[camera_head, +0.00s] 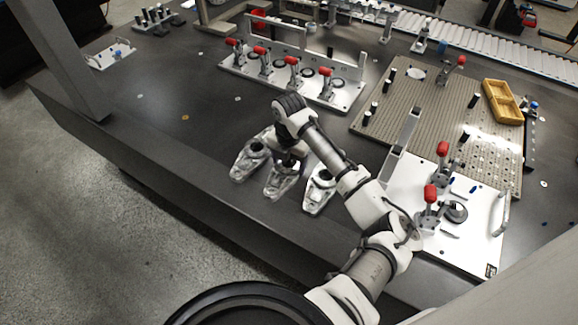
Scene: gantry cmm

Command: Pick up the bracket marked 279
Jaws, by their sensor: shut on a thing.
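Three silver-grey metal brackets stand in a row near the front edge of the dark table: a left bracket (250,160), a middle bracket (281,183) and a right bracket (319,192). No number can be read on any of them at this size. My gripper (287,164) points down over the middle bracket and is shut on its upper part. The fingertips are small and partly hidden by the wrist. I cannot tell whether the middle bracket touches the table. My forearm passes close above the right bracket.
A white fixture plate with red-handled clamps (339,98) stands behind. Another white clamp plate (470,240) lies right of my arm. A perforated plate (420,115) carries black posts and a yellow tray (503,101). A grey column (62,60) rises at left. The table left of the brackets is mostly clear.

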